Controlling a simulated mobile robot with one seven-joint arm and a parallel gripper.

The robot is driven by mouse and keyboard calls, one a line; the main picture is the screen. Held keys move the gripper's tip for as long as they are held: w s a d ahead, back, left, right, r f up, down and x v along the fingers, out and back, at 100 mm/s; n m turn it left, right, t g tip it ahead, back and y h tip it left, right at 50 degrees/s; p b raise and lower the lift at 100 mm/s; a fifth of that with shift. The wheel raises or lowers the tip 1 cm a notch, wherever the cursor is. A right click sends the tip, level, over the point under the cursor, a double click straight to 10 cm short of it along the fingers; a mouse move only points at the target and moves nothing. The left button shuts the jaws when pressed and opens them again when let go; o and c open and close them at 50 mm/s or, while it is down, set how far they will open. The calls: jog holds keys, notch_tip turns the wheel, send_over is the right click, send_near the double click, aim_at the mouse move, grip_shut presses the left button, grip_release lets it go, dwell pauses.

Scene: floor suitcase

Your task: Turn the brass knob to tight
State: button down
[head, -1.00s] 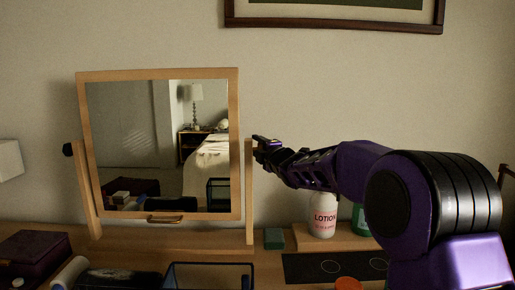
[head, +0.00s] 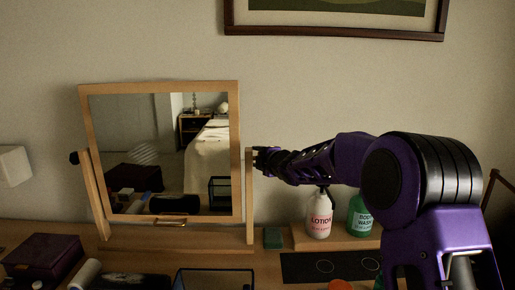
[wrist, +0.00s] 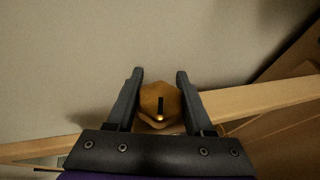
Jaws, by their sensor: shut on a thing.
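The brass knob (wrist: 148,100) is a rounded, lobed, golden piece with a short dark upright line on its face. It sits between the two dark fingers of my gripper (wrist: 160,82) in the wrist view, which are shut on it. In the head view my gripper (head: 258,160) is at the upper part of the mirror stand's right wooden post (head: 250,205), and it hides the knob there. The tilting mirror (head: 165,155) in its light wood frame hangs between the two posts. A dark knob (head: 74,158) shows on the left post.
A lotion bottle (head: 319,222) and a green body wash bottle (head: 360,218) stand on a low wooden riser below my arm. A small green box (head: 272,238), a purple box (head: 42,258) and a black wire basket (head: 215,270) are on the dresser. A picture frame (head: 335,34) hangs above.

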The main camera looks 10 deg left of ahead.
dwell(0.3)
jog(key=shift+c, duration=1.6)
grip_release()
jog(key=v, duration=1.7)
jog(key=shift+b, duration=0.45)
jog(key=shift+s+d+r, duration=0.15)
